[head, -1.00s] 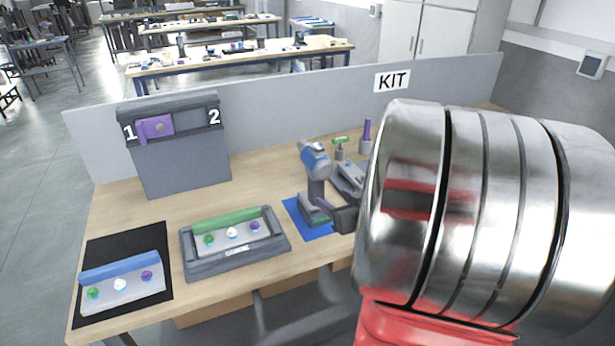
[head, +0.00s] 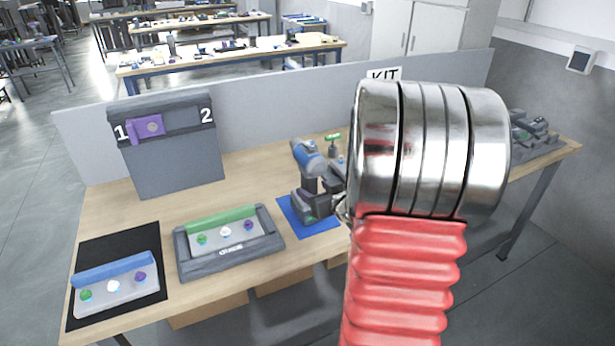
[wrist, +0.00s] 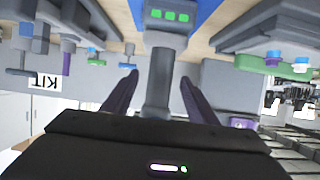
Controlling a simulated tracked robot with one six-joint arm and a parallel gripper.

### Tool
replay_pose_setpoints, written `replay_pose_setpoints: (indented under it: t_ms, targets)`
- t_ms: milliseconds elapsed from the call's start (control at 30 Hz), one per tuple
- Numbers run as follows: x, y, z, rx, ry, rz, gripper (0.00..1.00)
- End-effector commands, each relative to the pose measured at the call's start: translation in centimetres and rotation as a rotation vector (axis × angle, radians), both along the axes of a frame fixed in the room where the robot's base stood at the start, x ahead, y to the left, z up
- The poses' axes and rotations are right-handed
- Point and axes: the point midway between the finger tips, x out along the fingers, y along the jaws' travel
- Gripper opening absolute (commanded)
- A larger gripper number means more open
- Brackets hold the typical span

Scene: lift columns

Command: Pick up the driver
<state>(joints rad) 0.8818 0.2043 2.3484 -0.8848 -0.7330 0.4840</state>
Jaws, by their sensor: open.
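The driver (head: 308,158) stands upright on a blue mat (head: 322,228) near the front of the table, with a blue-grey head on top and a grey base below. In the wrist view, which is upside down, the driver's grey handle (wrist: 161,82) shows between my gripper's two dark purple fingers (wrist: 159,88). Its base with green lights is at the top of that view. My gripper is open, with a finger on each side of the handle and visible gaps. In the head view my arm hides much of the gripper.
A grey tray (head: 233,262) with a green-handled panel lies left of the driver. A blue-handled panel (head: 117,290) lies on a black mat farther left. A grey stand (head: 178,165) marked 1 and 2 and a grey partition (head: 262,115) are behind. Small tools stand behind the driver.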

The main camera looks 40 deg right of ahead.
Motion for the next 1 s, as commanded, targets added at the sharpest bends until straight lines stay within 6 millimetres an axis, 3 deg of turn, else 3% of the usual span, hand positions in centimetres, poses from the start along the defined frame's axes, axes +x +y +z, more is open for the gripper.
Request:
replay_pose_setpoints:
  t_ms: [467, 1000]
  targets:
    - [0.6, -0.1, -0.3, 0.001, 0.001, 0.001, 0.53]
    - [4.8, -1.3, -2.2, -0.001, 0.000, 0.001, 0.53]
